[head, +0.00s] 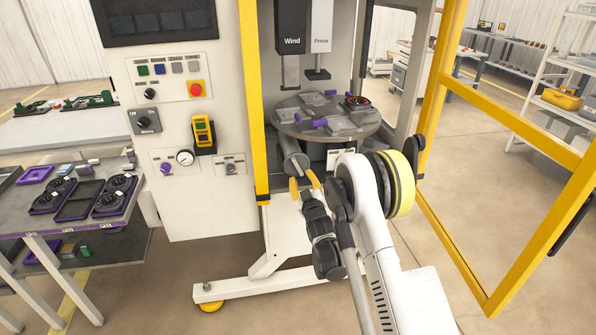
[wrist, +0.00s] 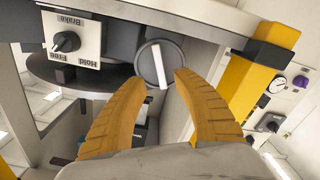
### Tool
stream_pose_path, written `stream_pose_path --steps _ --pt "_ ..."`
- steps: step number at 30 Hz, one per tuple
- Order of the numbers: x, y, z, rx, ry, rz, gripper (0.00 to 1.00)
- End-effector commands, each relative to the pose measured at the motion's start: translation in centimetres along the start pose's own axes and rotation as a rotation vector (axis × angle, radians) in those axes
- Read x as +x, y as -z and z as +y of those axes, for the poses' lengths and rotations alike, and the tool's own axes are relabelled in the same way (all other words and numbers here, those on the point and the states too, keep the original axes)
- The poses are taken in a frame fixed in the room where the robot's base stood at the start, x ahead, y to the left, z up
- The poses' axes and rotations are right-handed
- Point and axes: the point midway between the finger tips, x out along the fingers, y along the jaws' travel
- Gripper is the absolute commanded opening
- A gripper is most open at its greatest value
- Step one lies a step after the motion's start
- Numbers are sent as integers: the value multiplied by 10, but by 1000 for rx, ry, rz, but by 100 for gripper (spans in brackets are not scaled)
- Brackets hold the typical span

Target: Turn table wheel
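The round grey table (head: 326,117) stands inside the machine, with flat fixtures and purple handles on top. Below its front left edge is a grey cylinder, seemingly the table wheel (head: 291,156). In the wrist view the wheel (wrist: 172,62) shows as a dark round face with a white bar across it. My gripper (head: 304,183) is open and empty, just in front of the wheel. In the wrist view its two orange fingers (wrist: 160,82) point at the wheel, one on each side of its lower part. I cannot tell whether they touch it.
A brake knob (wrist: 66,41) marked Hold and Free sits beside the wheel. A yellow frame post (head: 252,100) stands close on the left. The open yellow door (head: 480,130) is on the right. A control panel (head: 185,120) is at left.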

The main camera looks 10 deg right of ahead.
Motion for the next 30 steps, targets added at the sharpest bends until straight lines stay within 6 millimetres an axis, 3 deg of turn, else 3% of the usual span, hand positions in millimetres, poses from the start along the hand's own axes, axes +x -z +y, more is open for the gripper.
stream_pose_path --steps 3,9,21,22,25,30 --pt "25 -3 -2 2 0 0 35" --pt "54 -2 -1 3 0 0 35" --pt "64 0 0 4 0 0 35" --pt "64 0 0 4 0 0 31" --pt "64 0 0 4 0 0 0" --pt "64 0 0 10 0 0 0"
